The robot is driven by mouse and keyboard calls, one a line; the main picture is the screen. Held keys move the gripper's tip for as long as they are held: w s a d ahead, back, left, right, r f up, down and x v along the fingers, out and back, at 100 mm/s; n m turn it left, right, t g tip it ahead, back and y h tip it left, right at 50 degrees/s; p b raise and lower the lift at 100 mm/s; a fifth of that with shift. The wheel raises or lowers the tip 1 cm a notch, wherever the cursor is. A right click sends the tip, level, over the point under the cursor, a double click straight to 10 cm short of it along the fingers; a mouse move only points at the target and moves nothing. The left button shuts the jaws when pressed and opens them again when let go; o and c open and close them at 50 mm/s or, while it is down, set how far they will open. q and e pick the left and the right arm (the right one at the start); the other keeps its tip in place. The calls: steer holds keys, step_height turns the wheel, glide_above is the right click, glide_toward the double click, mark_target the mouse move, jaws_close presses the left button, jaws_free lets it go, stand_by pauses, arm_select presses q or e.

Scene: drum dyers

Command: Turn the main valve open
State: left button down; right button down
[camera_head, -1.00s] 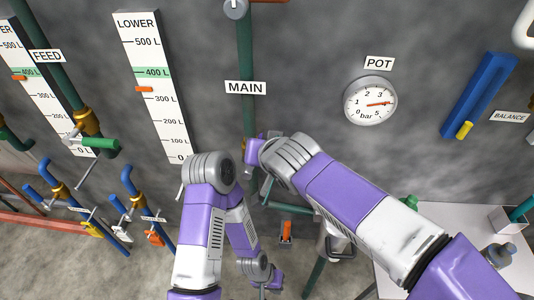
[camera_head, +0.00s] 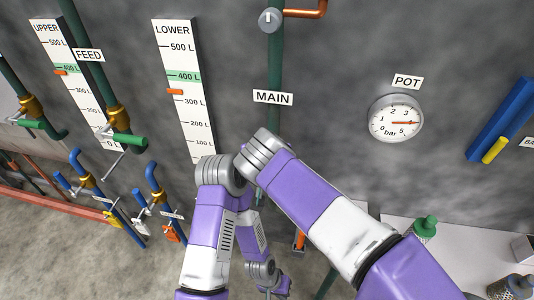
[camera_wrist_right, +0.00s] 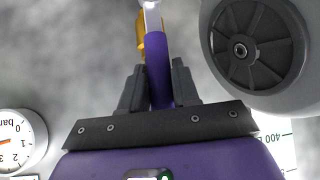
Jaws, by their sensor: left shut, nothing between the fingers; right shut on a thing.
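The main valve's green pipe (camera_head: 274,60) runs down the wall behind the MAIN sign (camera_head: 273,97) in the head view. My right arm hides the valve there. In the right wrist view, a purple valve handle (camera_wrist_right: 157,60) with a yellow body (camera_wrist_right: 140,33) behind it stands between the fingers of my right gripper (camera_wrist_right: 158,80), which is shut on it. My left gripper (camera_head: 270,290) hangs low near the bottom edge of the head view, shut and empty, away from the valve.
A pot gauge (camera_head: 396,118) is on the wall at right and a LOWER level scale (camera_head: 184,90) at left. A white table (camera_head: 445,255) is at lower right. My two arms are close together.

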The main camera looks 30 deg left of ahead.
steer(key=shift+a+r, duration=0.1)
steer(key=c, duration=0.9)
jaws_free()
steer(key=v, duration=0.7)
steer(key=shift+s+p, duration=0.2)
steer(key=shift+p, duration=0.2)
steer(key=shift+r, duration=0.1)
